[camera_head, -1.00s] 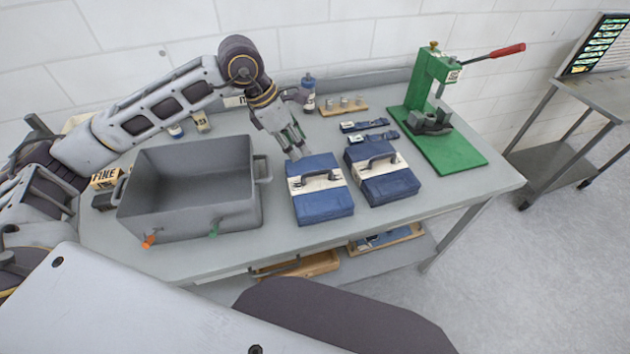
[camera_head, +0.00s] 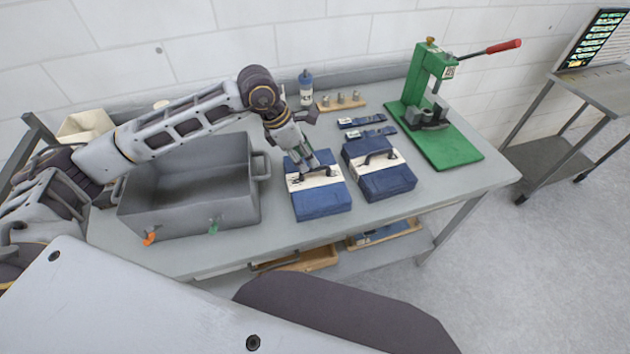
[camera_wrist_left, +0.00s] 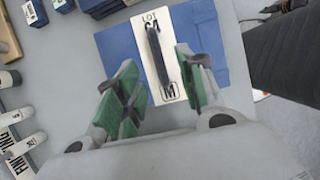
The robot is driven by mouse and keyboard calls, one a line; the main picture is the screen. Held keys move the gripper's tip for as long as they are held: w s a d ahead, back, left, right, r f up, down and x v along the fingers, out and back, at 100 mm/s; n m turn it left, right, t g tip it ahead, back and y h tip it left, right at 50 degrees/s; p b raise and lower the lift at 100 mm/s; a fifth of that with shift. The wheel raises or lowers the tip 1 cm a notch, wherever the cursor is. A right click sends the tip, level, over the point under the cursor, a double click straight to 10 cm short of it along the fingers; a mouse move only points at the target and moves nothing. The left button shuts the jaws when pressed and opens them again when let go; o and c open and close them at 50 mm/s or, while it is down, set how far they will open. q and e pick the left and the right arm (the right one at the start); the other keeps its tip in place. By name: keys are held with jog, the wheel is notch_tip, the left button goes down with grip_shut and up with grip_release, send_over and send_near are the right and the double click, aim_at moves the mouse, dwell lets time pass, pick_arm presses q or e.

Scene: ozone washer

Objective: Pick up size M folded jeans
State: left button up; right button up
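Two blue folded jeans bundles with white bands and dark handles lie side by side on the table. The left bundle (camera_head: 320,201) is under my left gripper (camera_head: 309,167). In the left wrist view this bundle (camera_wrist_left: 211,45) has a band marked "LOT" and "M" with a dark strap handle (camera_wrist_left: 158,55). The left gripper (camera_wrist_left: 158,78) is open, its green-padded fingers either side of the band and handle, with nothing visible held. The right bundle (camera_head: 388,183) lies beside it; its size cannot be read. My right gripper is not in view.
A grey bin (camera_head: 190,218) with orange and green clips stands left of the bundles. A green press (camera_head: 425,95) with a red-tipped lever stands at the right. Blue strips (camera_head: 362,121), a bottle (camera_head: 306,88) and a wooden rack (camera_head: 341,105) lie behind.

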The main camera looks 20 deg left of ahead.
aim_at(315, 169)
pick_arm(q)
jog(key=shift+x, duration=0.95)
jog(key=shift+w+p+x, duration=0.2)
jog(key=shift+p+x, duration=0.65)
jog(key=shift+x, duration=1.1)
jog(key=shift+w+d+f, duration=0.15)
jog(key=shift+d+f, duration=0.05)
jog(key=shift+f, duration=0.35)
grip_shut()
